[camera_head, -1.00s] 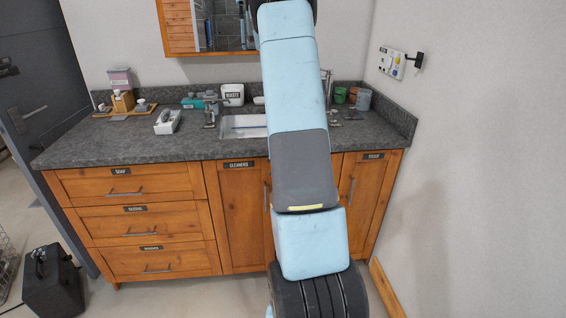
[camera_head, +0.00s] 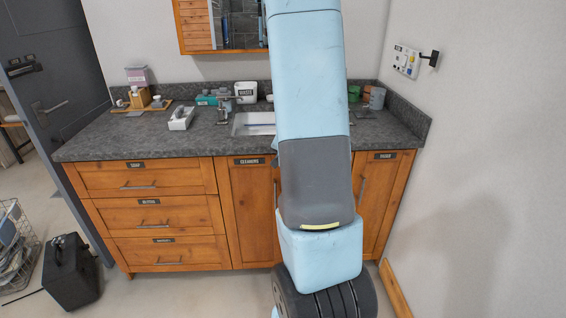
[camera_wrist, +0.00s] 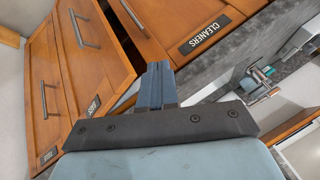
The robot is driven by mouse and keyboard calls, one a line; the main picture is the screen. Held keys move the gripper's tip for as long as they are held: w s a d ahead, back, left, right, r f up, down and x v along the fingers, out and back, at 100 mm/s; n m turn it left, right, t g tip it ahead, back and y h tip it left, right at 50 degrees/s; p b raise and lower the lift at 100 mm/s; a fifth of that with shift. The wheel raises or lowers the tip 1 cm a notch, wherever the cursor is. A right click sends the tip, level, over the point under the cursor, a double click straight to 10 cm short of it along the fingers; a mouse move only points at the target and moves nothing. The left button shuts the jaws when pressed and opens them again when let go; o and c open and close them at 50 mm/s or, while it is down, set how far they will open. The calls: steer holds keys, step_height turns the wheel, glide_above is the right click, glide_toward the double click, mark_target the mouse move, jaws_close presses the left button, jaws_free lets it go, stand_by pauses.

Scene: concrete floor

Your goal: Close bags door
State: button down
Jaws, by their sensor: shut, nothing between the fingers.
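The door with a label that looks like BAGS (camera_wrist: 70,50) is at the left of the wrist view, which looks at the cabinet from a turned angle. Its side edge shows and it seems to stand a little ajar, beside the CLEANERS door (camera_wrist: 165,22). In the head view my arm covers the middle cabinet front, so that door is hidden there. My gripper (camera_wrist: 157,70) is shut and empty, with its tips between these two doors. I cannot tell whether it touches either one. The gripper is hidden behind my arm in the head view.
The CLEANERS door and several drawers (camera_head: 150,215) look closed in the head view. The counter (camera_head: 110,145) carries a sink and small items. A right-hand door (camera_head: 385,200) looks flush. A black case (camera_head: 70,270) and wire basket (camera_head: 15,250) stand at lower left.

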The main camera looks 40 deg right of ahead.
steer(key=s+d+f+n+g+y, duration=0.1)
steer(key=s+f+n+y, duration=0.15)
steer(key=f+n, duration=0.35)
steer(key=s+f+n+g+y, duration=0.2)
steer(key=s+f+n, duration=0.25)
steer(key=n, duration=0.25)
steer(key=s+d+r+n+t, duration=0.3)
steer(key=d+n, duration=0.5)
steer(key=n, duration=0.3)
steer(key=w+a+f, duration=0.1)
steer(key=w+f, duration=0.6)
steer(key=w, duration=0.2)
steer(key=shift+w+a+f+n, duration=0.15)
steer(key=shift+w+f+n, duration=0.05)
steer(key=shift+f+n, duration=0.1)
